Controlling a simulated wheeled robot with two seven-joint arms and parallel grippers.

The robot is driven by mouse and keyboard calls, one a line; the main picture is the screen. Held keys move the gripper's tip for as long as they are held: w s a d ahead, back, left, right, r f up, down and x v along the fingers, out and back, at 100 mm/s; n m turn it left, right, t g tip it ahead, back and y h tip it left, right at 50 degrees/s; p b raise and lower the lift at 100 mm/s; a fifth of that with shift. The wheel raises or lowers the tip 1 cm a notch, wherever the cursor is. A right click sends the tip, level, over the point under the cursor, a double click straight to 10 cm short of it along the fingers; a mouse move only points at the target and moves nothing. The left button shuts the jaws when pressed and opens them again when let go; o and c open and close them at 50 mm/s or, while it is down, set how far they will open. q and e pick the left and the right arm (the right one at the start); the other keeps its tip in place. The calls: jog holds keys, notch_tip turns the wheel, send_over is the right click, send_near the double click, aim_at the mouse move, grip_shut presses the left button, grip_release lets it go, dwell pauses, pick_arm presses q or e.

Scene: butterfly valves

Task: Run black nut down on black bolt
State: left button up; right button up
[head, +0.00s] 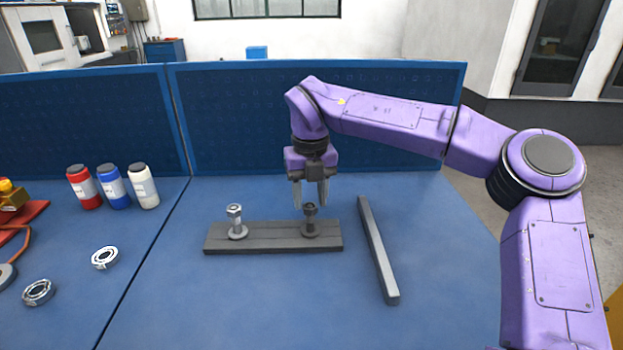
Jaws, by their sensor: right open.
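The black bolt (310,212) stands upright on the right part of a grey base bar (268,240). A dark washer-like flange is at its foot. A dark piece that looks like the black nut (309,207) is near its top; how far it is threaded is too small to tell. My right gripper (311,198) points down just above and around the bolt's top, its fingers apart. Whether the fingers touch the nut cannot be told. A silver bolt with a nut (235,215) stands at the left of the same bar. My left gripper is not in view.
A loose grey bar (378,250) lies right of the base. Red (84,187), blue (113,187) and white (143,186) bottles stand at the left. Two metal rings (105,257) (38,292) lie front left. A blue panel (230,115) closes the back. The front middle is clear.

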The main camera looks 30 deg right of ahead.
jog(key=shift+f, duration=0.1)
jog(key=shift+c, duration=0.2)
grip_shut()
jog(key=m+b, duration=0.6)
jog(key=m, duration=0.1)
jog(key=f+m+b, duration=0.1)
jog(key=m+b, duration=0.2)
jog(key=b, duration=0.1)
jog(key=shift+s+m, duration=0.2)
jog(key=shift+m, duration=0.2)
jog(key=shift+o, duration=1.5)
grip_release()
jog(key=shift+r+p, duration=0.5)
jog(key=shift+p, duration=0.15)
jog(key=shift+o, duration=0.3)
notch_tip(320, 180, up, 11)
jog(key=p, duration=0.3)
jog(key=shift+s+f, duration=0.15)
